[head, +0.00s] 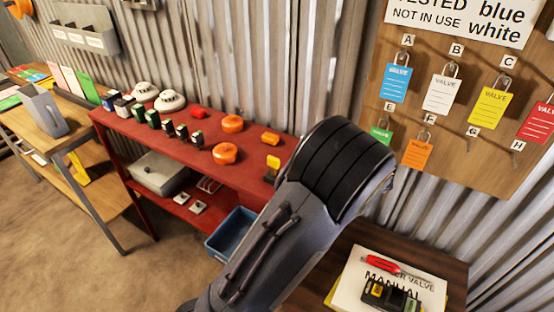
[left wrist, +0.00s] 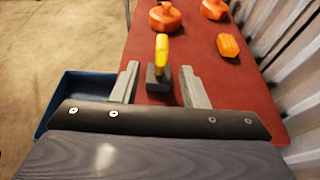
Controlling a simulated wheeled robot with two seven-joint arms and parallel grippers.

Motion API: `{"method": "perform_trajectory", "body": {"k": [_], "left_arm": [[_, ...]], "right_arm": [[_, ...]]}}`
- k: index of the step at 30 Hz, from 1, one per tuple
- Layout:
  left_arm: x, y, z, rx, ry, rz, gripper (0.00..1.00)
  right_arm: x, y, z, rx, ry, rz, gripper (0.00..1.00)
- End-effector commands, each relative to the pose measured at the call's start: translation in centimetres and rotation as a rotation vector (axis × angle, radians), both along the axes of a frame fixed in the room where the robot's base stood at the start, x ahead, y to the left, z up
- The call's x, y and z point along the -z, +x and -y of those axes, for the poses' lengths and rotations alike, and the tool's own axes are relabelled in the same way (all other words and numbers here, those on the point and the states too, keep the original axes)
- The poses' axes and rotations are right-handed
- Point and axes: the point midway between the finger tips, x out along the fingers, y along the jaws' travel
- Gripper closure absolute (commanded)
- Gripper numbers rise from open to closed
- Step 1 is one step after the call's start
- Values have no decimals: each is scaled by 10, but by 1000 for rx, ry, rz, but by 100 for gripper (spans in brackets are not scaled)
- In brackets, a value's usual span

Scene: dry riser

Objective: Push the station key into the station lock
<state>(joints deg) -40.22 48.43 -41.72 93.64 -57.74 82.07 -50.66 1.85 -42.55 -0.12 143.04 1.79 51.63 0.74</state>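The yellow station key (head: 273,162) stands upright at the right end of the red bench, and it also shows in the left wrist view (left wrist: 161,48). Below it is a small dark block (left wrist: 158,79), which looks like the station lock. The key's lower end meets the block; how deep it sits I cannot tell. My left gripper (left wrist: 160,86) is open, with one finger on each side of the block and no visible contact. In the head view my arm hides this gripper. My right gripper is in neither view.
Orange knobs (head: 225,153) and several small dark devices stand on the red bench (head: 255,143). A blue bin (head: 232,233) sits below its right end. The tag board (head: 462,110) hangs at right, above a dark table with a manual (head: 350,275) and red screwdriver (head: 383,263).

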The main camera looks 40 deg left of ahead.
Motion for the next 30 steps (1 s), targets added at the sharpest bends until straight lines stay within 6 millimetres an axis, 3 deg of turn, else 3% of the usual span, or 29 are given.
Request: {"method": "perform_trajectory", "body": {"k": [15,24,30], "left_arm": [[21,-5,-64,-5,-3,0,60],[23,-5,-68,-4,-4,1,60],[23,-5,-68,-4,-5,1,86]], "right_arm": [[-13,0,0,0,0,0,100],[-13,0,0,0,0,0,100],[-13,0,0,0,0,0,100]]}}
